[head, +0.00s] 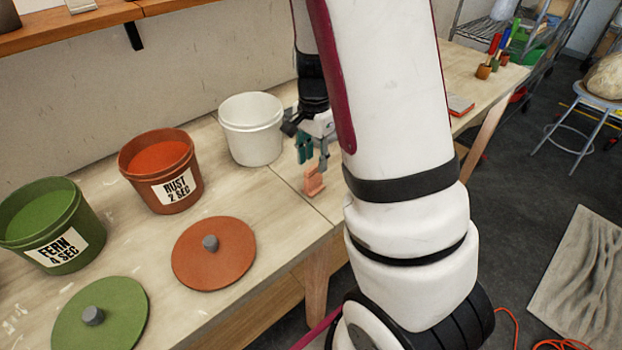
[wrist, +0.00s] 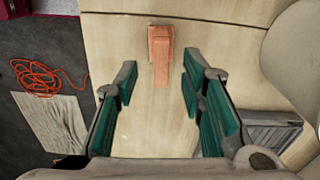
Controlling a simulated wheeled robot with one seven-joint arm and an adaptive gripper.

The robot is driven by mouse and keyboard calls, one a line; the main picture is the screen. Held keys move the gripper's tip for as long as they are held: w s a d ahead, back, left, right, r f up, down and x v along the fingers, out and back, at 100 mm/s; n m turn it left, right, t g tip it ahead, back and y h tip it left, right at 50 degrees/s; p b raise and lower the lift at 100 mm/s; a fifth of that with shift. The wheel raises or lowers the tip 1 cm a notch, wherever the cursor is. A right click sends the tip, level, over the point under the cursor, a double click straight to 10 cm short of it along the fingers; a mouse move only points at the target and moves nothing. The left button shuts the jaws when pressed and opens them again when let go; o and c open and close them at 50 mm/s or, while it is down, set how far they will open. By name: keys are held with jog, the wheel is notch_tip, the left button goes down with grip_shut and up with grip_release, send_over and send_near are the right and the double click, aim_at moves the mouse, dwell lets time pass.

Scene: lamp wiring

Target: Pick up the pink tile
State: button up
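The pink tile (head: 314,180) is a small salmon-pink piece with a stepped shape on the wooden bench, near its front edge. It also shows in the wrist view (wrist: 161,45), at top centre, ahead of the gap between the fingers. My gripper (head: 312,160) is just above the tile in the head view, pointing down. In the wrist view its teal-padded fingers (wrist: 158,85) are spread wide apart with nothing between them. The gripper is open and apart from the tile. My arm hides part of the bench to the right.
A white bucket (head: 252,128) stands close to the left of my gripper. A rust bucket (head: 161,170) and a green bucket (head: 52,225) stand farther left, with a rust lid (head: 214,262) and green lid (head: 100,330) before them. Orange cable (wrist: 45,78) lies on the floor.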

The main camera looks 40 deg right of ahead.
aim_at(313, 179)
jog(key=shift+f, duration=3.7)
grip_shut()
